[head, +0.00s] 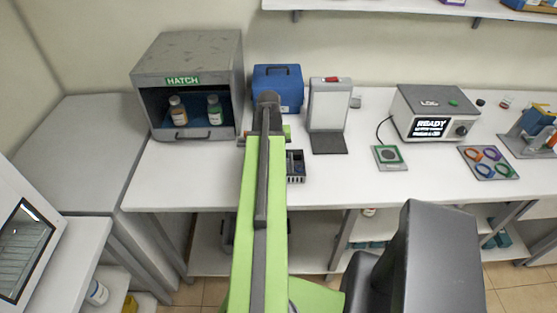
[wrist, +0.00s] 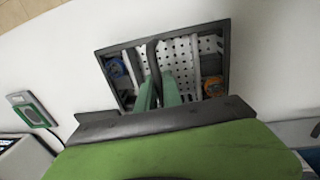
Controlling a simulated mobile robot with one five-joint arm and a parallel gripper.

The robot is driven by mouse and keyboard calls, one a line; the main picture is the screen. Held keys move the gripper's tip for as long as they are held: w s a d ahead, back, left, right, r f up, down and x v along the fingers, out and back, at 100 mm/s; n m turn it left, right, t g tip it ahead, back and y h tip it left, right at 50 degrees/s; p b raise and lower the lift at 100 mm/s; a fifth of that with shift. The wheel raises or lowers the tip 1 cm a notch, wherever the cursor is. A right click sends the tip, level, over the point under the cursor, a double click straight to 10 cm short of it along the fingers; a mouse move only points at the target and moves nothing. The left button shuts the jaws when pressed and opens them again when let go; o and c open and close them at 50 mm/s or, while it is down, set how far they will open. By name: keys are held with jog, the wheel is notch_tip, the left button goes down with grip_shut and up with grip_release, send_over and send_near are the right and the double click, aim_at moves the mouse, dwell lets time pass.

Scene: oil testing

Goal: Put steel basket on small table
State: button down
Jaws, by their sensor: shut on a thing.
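The steel basket (wrist: 222,52) shows in the wrist view as a dark-rimmed rectangular frame with a perforated light floor. A blue item (wrist: 116,68) and an orange item (wrist: 213,86) sit inside at opposite sides. My gripper (wrist: 158,90) has pale green fingers shut on the basket's dark handle. In the head view, part of the basket (head: 296,168) shows over the counter, just right of my arm, which hides the rest. I cannot tell which surface is the small table; a white table (head: 62,250) stands at lower left and a grey-topped unit (head: 75,140) behind it.
The long white counter (head: 340,190) holds a grey hatch box (head: 188,80) with two bottles, a blue case (head: 290,90), a white panel stand (head: 329,105), a READY device (head: 432,112), a green-framed pad (head: 389,156) and a ring mat (head: 488,163). The counter's front strip is clear.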

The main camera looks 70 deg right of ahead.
jog(key=shift+f, duration=0.1)
jog(key=c, duration=1.5)
grip_release()
notch_tip(320, 180, up, 12)
jog(key=w+p, duration=0.1)
jog(key=p, duration=1.1)
jog(key=shift+w+a, duration=0.15)
jog(key=shift+a, duration=0.1)
jog(key=shift+w, duration=0.1)
